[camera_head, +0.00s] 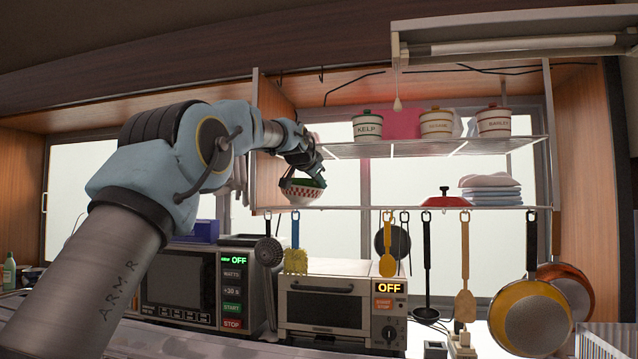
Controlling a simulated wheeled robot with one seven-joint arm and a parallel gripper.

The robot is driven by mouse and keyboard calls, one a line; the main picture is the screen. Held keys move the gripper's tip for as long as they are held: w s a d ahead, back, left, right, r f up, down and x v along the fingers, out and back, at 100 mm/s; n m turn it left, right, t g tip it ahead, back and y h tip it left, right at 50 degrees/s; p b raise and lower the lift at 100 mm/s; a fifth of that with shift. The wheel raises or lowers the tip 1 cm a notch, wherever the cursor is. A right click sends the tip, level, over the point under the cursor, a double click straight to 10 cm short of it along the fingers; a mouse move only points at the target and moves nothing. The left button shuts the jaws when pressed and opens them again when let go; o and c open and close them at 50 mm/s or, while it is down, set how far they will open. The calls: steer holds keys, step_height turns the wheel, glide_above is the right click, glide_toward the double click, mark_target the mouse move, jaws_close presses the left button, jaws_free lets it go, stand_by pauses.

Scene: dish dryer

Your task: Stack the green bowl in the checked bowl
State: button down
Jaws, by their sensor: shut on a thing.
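The checked bowl (301,194), red and white, is on the lower shelf of the hanging rack, near its left end. The green bowl (301,182) is right at its top, tilted, with its dark green side showing above the checked rim. My gripper (314,167) reaches in from the left and is shut on the green bowl. The arm and fingers cover part of the green bowl. I cannot tell whether the green bowl rests inside the checked bowl or is held just above it.
Utensils hang below. The lower shelf's middle is clear. A microwave (190,285) and toaster oven (340,305) stand beneath.

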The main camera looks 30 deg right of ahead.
steer(key=shift+w+f, duration=0.15)
steer(key=shift+f, duration=0.35)
steer(key=c, duration=1.1)
jaws_free()
steer(key=shift+w+f, duration=0.1)
steer(key=shift+c, duration=0.2)
steer(key=shift+o, duration=1.2)
steer(key=shift+r, duration=0.25)
